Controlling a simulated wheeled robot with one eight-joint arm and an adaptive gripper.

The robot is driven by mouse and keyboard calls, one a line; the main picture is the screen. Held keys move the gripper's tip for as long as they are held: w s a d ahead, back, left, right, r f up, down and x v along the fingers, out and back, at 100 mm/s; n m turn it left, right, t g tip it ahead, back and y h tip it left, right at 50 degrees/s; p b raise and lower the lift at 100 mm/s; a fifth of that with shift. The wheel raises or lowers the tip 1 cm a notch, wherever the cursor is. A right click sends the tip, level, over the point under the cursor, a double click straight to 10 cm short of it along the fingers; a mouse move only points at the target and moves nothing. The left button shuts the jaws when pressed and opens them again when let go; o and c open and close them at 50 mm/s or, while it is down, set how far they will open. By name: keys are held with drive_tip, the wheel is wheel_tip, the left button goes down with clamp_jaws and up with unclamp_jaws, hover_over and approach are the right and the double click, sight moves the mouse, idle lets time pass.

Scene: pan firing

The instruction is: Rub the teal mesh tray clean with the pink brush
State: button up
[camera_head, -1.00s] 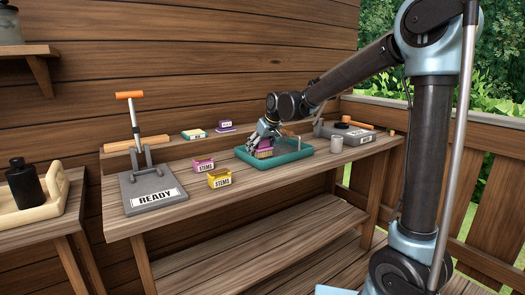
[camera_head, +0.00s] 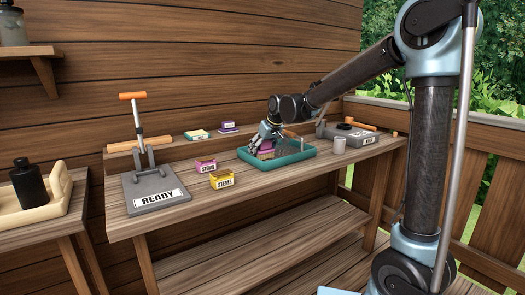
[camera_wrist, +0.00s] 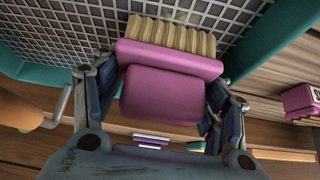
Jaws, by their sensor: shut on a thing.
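The teal mesh tray (camera_head: 300,154) lies on the bench, right of its middle, with a raised teal rim and a grey mesh floor. In the wrist view its mesh (camera_wrist: 75,28) fills the upper part. My gripper (camera_head: 266,146) is over the tray's left part, shut on the pink brush (camera_head: 266,154). In the wrist view the brush's pink body (camera_wrist: 162,92) sits between the fingers, its tan bristles pointing at the mesh. The bristles appear at or very near the mesh; I cannot tell whether they touch.
Pink (camera_head: 205,166) and yellow (camera_head: 221,179) STEMS boxes stand left of the tray. A grey READY lever device (camera_head: 152,190) is at the bench's left end. A grey cup (camera_head: 340,145) stands right of the tray. A grey box with an orange handle (camera_head: 350,135) is behind it.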

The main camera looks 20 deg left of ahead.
drive_tip(key=shift+f, duration=0.55)
drive_tip(key=shift+w+a, duration=0.1)
drive_tip(key=shift+w+a+r, duration=0.1)
drive_tip(key=shift+w+a, duration=0.05)
drive_tip(key=shift+a, duration=0.1)
drive_tip(key=shift+d, duration=0.15)
idle(0.5)
drive_tip(key=shift+s+d, duration=0.55)
drive_tip(key=shift+d, duration=0.05)
drive_tip(key=shift+a, duration=0.1)
drive_tip(key=shift+w+a, duration=0.6)
drive_tip(key=shift+a, duration=0.05)
drive_tip(key=shift+s+d, duration=0.1)
drive_tip(key=shift+d, duration=0.05)
